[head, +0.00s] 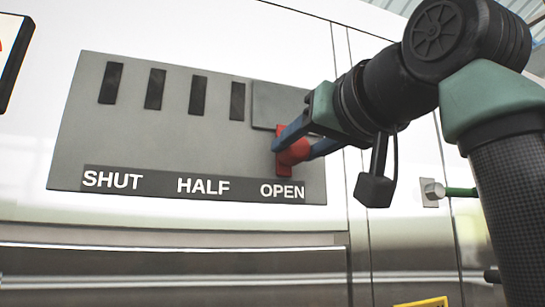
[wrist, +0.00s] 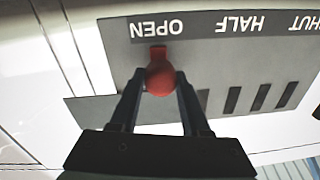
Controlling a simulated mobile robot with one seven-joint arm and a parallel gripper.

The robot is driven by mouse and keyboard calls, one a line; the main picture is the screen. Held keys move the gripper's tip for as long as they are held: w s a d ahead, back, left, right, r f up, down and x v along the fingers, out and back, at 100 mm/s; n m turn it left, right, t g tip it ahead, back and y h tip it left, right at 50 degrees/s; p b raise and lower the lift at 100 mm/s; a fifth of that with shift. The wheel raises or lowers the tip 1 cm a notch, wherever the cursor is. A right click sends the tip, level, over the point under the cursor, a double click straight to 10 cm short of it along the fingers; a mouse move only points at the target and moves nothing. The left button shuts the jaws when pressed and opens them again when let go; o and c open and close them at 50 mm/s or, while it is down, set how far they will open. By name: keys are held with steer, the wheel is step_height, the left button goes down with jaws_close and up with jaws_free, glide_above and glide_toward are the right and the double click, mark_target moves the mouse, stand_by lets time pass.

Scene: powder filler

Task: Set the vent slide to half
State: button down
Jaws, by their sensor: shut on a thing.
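The vent slide panel (head: 150,140) is a grey plate with a label strip reading SHUT, HALF and OPEN from left to right. A red knob (head: 284,163) on a red pointer stands above the word OPEN, at the panel's right end. In the wrist view the panel is upside down, and the red knob (wrist: 160,76) sits beside OPEN. My gripper (head: 292,146) is shut on the red knob, one finger on each side of it. The fingers partly hide the knob in the head view. A plain grey slide plate (head: 277,100) lies above the knob.
Several dark vent slots (head: 154,89) are uncovered to the left of the slide plate. The panel is mounted on a white and steel machine front. A bolt with a green rod (head: 434,191) sticks out at the right. The space in front of SHUT and HALF is clear.

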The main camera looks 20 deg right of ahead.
steer(key=shift+w+f, duration=0.1)
steer(key=shift+f, duration=0.05)
steer(key=a+b, duration=0.1)
steer(key=a, duration=0.5)
steer(key=a+b, duration=0.1)
steer(key=a, duration=0.4)
steer(key=shift+s+a+b, duration=0.2)
steer(key=shift+a+b, duration=0.15)
steer(key=shift+b, duration=0.05)
steer(key=c, duration=0.8)
jaws_free()
steer(key=o, duration=0.4)
steer(key=shift+w+d, duration=0.1)
steer(key=shift+w, duration=0.1)
steer(key=shift+s, duration=0.15)
